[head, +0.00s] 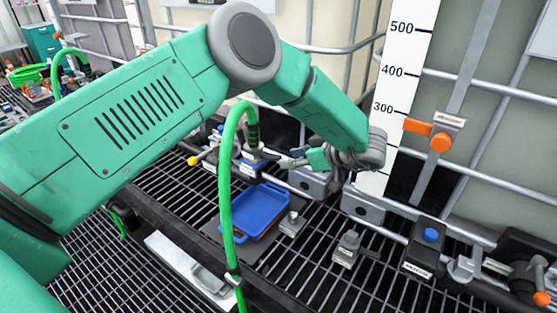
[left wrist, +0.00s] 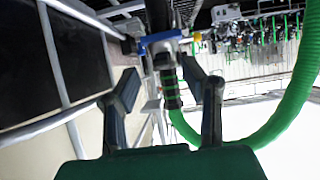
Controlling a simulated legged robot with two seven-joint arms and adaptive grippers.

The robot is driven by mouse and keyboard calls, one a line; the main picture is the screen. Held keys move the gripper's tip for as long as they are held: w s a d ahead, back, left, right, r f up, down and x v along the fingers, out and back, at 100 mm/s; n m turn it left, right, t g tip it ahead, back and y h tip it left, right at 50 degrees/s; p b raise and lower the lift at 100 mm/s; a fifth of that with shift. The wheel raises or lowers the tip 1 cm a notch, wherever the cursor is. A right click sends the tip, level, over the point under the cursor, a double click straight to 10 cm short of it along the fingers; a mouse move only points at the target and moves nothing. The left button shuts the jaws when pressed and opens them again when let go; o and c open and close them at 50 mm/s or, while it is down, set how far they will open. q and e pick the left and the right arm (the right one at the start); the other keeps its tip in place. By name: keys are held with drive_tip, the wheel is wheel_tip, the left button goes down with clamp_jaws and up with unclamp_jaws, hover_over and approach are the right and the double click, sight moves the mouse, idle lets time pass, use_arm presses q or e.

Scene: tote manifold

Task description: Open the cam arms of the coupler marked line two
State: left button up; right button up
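A dark coupler (head: 252,128) with green bands sits upright at the end of a green hose (head: 228,170), behind my left forearm in the head view. In the left wrist view the banded coupler (left wrist: 170,88) stands between and beyond the fingers. My left gripper (head: 292,158) points left toward the fitting below the hose end. Its two fingers (left wrist: 160,85) are spread apart, with nothing clearly held. Whether either finger touches the coupler or a cam arm cannot be told. No line-two marking is legible, and the cam arms are not clearly visible. My right gripper is not in view.
A blue tray (head: 257,214) lies on the black grating below the gripper. Loose grey fittings (head: 348,248) stand right of it. A blue-knobbed box (head: 426,246), pipe rails and a tote with a scale (head: 398,75) are at right. The hose loops close beside my left arm.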

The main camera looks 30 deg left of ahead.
use_arm(q)
drive_tip(key=v, duration=0.5)
drive_tip(key=shift+d, duration=0.15)
